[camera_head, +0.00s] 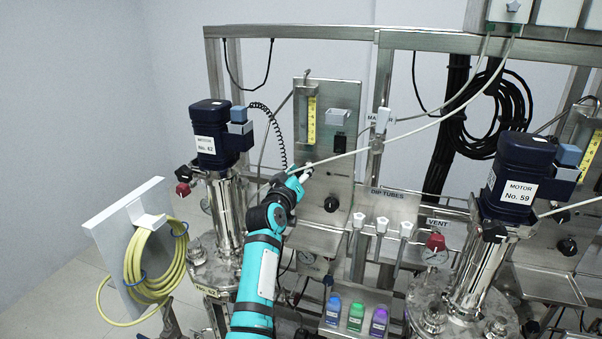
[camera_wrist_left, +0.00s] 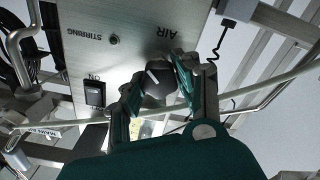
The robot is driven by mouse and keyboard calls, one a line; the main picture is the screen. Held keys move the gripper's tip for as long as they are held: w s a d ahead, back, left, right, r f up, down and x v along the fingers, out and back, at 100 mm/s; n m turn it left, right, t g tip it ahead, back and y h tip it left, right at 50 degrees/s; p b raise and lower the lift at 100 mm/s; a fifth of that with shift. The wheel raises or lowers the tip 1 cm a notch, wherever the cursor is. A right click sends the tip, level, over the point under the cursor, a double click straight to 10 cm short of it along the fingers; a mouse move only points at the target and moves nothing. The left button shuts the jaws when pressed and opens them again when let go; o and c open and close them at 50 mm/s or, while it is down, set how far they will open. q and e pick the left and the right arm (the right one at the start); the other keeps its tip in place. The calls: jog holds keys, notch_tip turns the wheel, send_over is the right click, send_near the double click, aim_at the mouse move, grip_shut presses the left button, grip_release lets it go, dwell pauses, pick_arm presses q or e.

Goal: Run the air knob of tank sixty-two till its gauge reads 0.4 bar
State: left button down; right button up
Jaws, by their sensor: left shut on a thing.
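The air knob (camera_wrist_left: 158,78) is black and round with a white pointer line, under the upside-down word AIR in the left wrist view. My left gripper (camera_wrist_left: 160,88) has its two fingers closed around it. In the head view my left gripper (camera_head: 297,178) is at the left edge of the steel control panel (camera_head: 345,95) and hides the knob. Tank sixty-two (camera_head: 215,265) stands to the left, with a dark blue motor labelled No. 62 (camera_head: 210,130) on top. A small round gauge (camera_head: 306,257) is low beside my arm; its reading is too small to tell. My right gripper is out of view.
Another black knob (camera_head: 331,204) is lower right on the panel. A yellow hose (camera_head: 145,265) hangs on a white board at left. Coloured bottles (camera_head: 355,316) stand below. A pale tube crosses near my gripper.

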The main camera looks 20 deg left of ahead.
pick_arm(q)
jog(key=c, duration=0.9)
grip_release()
jog(key=shift+s+a, duration=0.1)
jog(key=shift+s, duration=3.65)
